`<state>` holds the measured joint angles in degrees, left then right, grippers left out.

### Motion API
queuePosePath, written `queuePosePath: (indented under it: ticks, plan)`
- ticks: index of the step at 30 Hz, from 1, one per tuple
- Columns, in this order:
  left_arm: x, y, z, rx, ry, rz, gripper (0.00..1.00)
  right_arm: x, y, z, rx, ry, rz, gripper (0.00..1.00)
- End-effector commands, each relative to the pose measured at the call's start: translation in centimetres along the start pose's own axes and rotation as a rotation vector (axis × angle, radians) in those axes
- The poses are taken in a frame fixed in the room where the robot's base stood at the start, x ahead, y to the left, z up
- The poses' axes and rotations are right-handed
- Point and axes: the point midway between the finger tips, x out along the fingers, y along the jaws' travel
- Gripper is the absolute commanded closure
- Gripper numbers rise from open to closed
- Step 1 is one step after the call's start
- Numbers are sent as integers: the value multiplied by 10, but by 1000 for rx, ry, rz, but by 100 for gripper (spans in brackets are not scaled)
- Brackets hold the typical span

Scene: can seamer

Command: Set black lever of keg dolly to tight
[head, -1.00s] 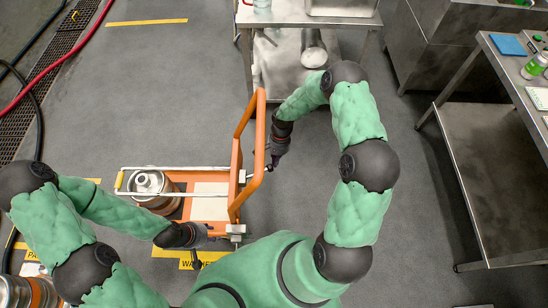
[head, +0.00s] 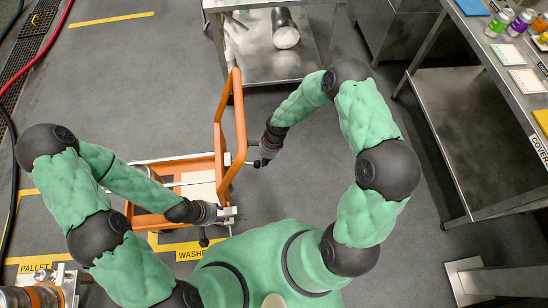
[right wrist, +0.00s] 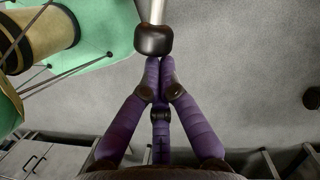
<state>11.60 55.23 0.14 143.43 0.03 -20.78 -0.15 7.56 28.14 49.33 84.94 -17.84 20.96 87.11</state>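The orange keg dolly (head: 235,105) stands left of centre in the head view, its tall handle frame rising over its low bed. My right gripper (head: 262,160) is beside the handle's right side, by a small black lever end. In the right wrist view, its purple fingers (right wrist: 160,66) are together at the tips, right at a black knob (right wrist: 153,40) on a metal rod; I cannot tell if they touch. My left gripper (head: 222,214) is at a metal bracket on the dolly's near side; its fingers are too small to read. A dark knob (head: 204,241) hangs below it.
A steel table (head: 270,70) stands behind the dolly. Yellow floor markings surround the dolly; the floor between dolly and bench is clear.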

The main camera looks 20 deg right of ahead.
Motion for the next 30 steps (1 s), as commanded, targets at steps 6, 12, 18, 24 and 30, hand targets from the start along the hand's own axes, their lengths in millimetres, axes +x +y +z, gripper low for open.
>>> queuePosePath:
  ticks: [6,12,18,24,30]
  plan:
    - [0,0,0,0,0,0,60,1,0,6,9,1,-5,100]
    - [1,0,0,0,0,0,60,1,-1,6,8,1,-4,100]
    - [4,-1,0,0,0,0,60,2,-7,8,8,1,-4,100]
    - [6,-2,0,0,0,0,60,3,-14,11,7,1,-3,100]
    - [6,-2,0,0,0,0,60,2,-15,11,7,1,-3,100]
